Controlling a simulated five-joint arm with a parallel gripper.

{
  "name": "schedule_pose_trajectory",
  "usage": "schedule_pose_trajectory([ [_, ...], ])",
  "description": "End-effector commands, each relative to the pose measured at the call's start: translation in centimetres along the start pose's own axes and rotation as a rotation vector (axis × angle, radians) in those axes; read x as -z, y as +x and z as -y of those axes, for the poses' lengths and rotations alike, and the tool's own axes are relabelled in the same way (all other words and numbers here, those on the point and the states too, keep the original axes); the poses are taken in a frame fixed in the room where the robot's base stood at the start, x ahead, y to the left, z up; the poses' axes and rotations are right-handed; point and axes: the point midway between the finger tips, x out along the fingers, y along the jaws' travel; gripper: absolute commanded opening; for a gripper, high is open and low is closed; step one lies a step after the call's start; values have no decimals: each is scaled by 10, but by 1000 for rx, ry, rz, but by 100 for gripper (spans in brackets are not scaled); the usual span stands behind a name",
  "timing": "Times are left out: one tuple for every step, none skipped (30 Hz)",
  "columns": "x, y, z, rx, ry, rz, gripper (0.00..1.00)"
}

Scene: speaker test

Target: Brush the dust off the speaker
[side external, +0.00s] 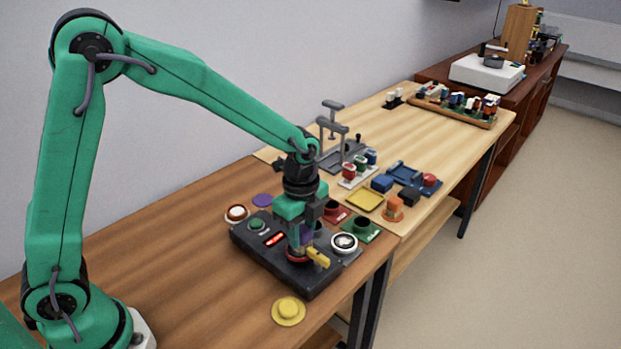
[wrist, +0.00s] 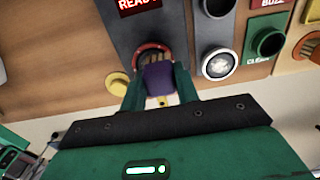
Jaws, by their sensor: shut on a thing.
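My gripper (side external: 303,240) is shut on a brush with a purple body, brown bristles and what looks like a yellow handle (side external: 318,257). In the wrist view the brush's purple part (wrist: 158,80) sits between my fingertips (wrist: 155,85). The bristles point at a red-rimmed round part (wrist: 152,47) on a dark console (side external: 270,262). The inside of that round part is mostly hidden; I cannot tell whether the bristles touch it. A round disc with a whitish face (side external: 344,242) lies to its right, also in the wrist view (wrist: 218,64). I cannot tell for certain which is the speaker.
The console has a red lit display (side external: 273,240) and a green button (side external: 256,224). A yellow disc (side external: 288,310) lies in front.

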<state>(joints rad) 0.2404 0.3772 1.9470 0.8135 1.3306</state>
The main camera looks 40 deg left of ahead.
Motion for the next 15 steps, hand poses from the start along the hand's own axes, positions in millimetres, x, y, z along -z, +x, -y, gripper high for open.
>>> schedule_pose_trajectory([
  [0,1,-6,-4,1,1,9],
  [0,1,-9,-5,1,1,9],
  [0,1,-12,-5,1,1,9],
  [0,1,-15,-6,1,1,9],
  [0,1,-17,-6,1,2,9],
  [0,0,-20,-7,1,2,9],
  [0,0,-22,-6,1,2,9],
  [0,1,-25,-6,1,1,9],
  [0,1,-28,-6,1,2,9],
  [0,1,-30,-6,1,2,9],
  [0,1,-29,-6,0,1,9],
  [0,0,-24,-6,-1,2,9],
  [0,1,-22,-7,-1,2,9],
  [0,0,-19,-6,-1,1,9],
  [0,1,-16,-6,0,2,9],
])
